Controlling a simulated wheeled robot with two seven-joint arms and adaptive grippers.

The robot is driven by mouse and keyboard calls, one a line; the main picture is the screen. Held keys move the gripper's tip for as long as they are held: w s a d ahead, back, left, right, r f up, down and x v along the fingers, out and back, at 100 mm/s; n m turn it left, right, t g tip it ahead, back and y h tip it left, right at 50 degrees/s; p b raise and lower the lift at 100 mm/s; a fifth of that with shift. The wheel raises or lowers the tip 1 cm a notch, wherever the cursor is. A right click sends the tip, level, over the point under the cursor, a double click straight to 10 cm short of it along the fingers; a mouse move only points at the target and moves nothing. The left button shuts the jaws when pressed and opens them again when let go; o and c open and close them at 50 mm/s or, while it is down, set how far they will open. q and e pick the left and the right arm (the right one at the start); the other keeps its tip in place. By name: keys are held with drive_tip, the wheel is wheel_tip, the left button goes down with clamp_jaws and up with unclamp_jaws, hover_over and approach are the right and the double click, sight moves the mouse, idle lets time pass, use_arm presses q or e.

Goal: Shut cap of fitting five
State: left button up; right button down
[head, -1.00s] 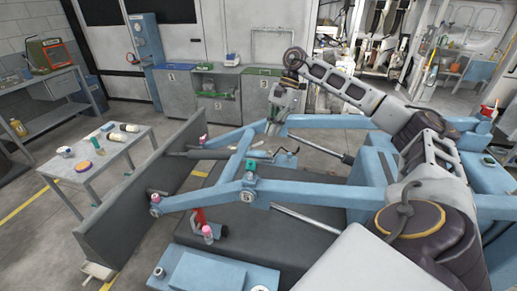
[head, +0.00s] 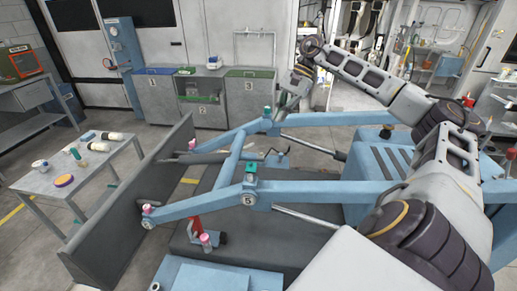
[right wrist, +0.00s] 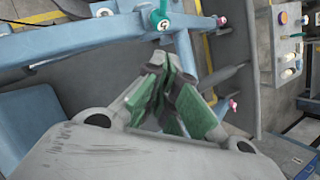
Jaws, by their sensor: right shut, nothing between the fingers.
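The fitting at the number 5 plate (head: 248,200) stands on the near blue lift arm, with a green top (head: 251,170). It also shows at the top of the right wrist view (right wrist: 158,18). I cannot tell from its small size whether its cap is open or shut. My right gripper (head: 283,108) is beyond fitting five, near the far end of the blue frame. In the right wrist view its green-padded fingers (right wrist: 172,98) are close together, shut and empty, apart from the fitting. My left gripper is not in view.
Pink-capped fittings stand at the near arm's end (head: 147,209) and lower by a red part (head: 205,241). Another green-topped fitting (head: 267,112) is on the far arm, near my right gripper. A grey plate (head: 120,215) borders the left, with a table (head: 65,185) beyond.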

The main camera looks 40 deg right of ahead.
drive_tip(key=shift+s, duration=0.1)
drive_tip(key=shift+f, duration=0.1)
drive_tip(key=p, duration=0.2)
approach(251, 166)
wheel_tip(251, 166, down, 4)
drive_tip(key=w+d, duration=0.2)
drive_tip(key=w, duration=0.1)
drive_tip(key=shift+s+a+f+p, duration=0.2)
drive_tip(key=shift+a+f+p, duration=0.1)
drive_tip(key=shift+a+p, duration=0.25)
drive_tip(key=shift+a, duration=0.1)
drive_tip(key=shift+b, duration=0.3)
